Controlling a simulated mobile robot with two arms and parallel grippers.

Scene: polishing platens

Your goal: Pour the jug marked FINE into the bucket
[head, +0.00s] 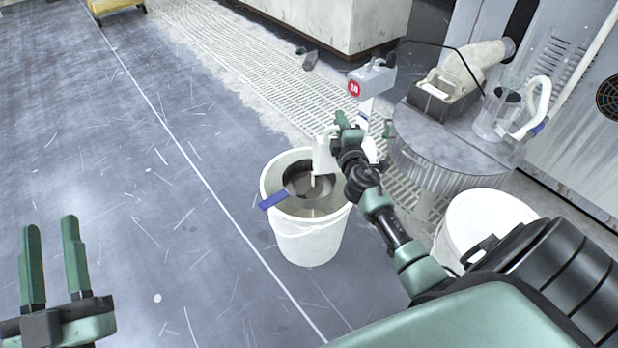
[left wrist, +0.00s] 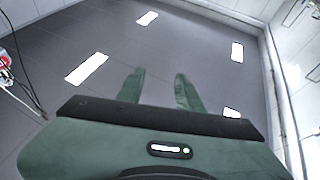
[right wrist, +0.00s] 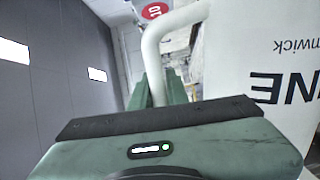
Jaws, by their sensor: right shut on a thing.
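The white bucket (head: 308,243) stands on the floor in the middle of the head view. A dark round strainer-like pan (head: 296,184) with a blue handle (head: 274,199) sits in its mouth. My right gripper (head: 346,128) is shut on the handle of a white jug (head: 324,155), held tilted over the bucket. A thin pale streak below the jug looks like a pouring stream. In the right wrist view the jug (right wrist: 270,60) shows upside-down letters ending in "NE", and its white handle passes between the fingers. My left gripper (head: 54,262) is open and empty, well left of the bucket.
A grey drum-like stand (head: 440,150) is right of the bucket, bearing a clear jug (head: 495,118) and a pale bottle in a holder (head: 470,68). A grey box with a red tag (head: 372,78) stands behind. Another white pail (head: 490,215) is at right. The left floor is clear.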

